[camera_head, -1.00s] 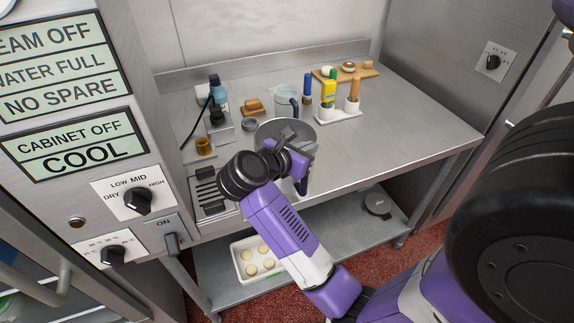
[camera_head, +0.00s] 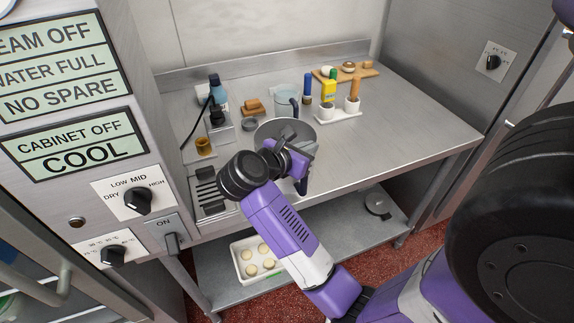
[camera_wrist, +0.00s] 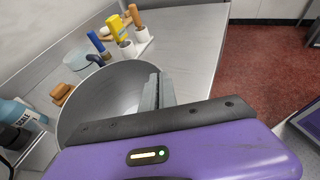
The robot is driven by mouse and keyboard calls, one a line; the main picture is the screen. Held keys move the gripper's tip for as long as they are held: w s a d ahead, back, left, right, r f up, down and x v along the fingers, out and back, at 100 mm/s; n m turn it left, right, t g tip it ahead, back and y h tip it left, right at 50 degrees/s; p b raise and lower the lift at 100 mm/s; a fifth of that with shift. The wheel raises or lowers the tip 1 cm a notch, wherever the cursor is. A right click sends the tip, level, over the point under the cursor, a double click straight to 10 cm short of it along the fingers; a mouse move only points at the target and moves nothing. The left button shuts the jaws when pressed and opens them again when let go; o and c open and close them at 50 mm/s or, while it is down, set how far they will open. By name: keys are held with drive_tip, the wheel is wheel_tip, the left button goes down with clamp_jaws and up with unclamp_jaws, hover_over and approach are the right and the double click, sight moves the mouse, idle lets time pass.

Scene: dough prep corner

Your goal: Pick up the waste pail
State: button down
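The waste pail appears to be the wide grey round vessel (camera_head: 268,131) on the steel worktop near its front edge; my arm hides much of it. In the wrist view its open mouth and inner wall (camera_wrist: 100,92) fill the left middle, and it looks empty. My gripper (camera_head: 303,152) is over the pail's near right side. In the wrist view its fingers (camera_wrist: 158,92) are close together at the pail's rim and appear shut on it. The exact contact is partly hidden. The pail appears to stand on the worktop.
The worktop's right side (camera_head: 420,130) is clear. A dough tray (camera_head: 257,262) sits below.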

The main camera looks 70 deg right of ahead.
drive_tip(key=shift+r, duration=0.2)
idle(0.3)
wheel_tip(320, 180, up, 20)
drive_tip(key=b, duration=0.1)
drive_tip(key=shift+f, duration=0.15)
idle(0.5)
wheel_tip(320, 180, up, 5)
drive_tip(key=p, duration=0.3)
idle(0.5)
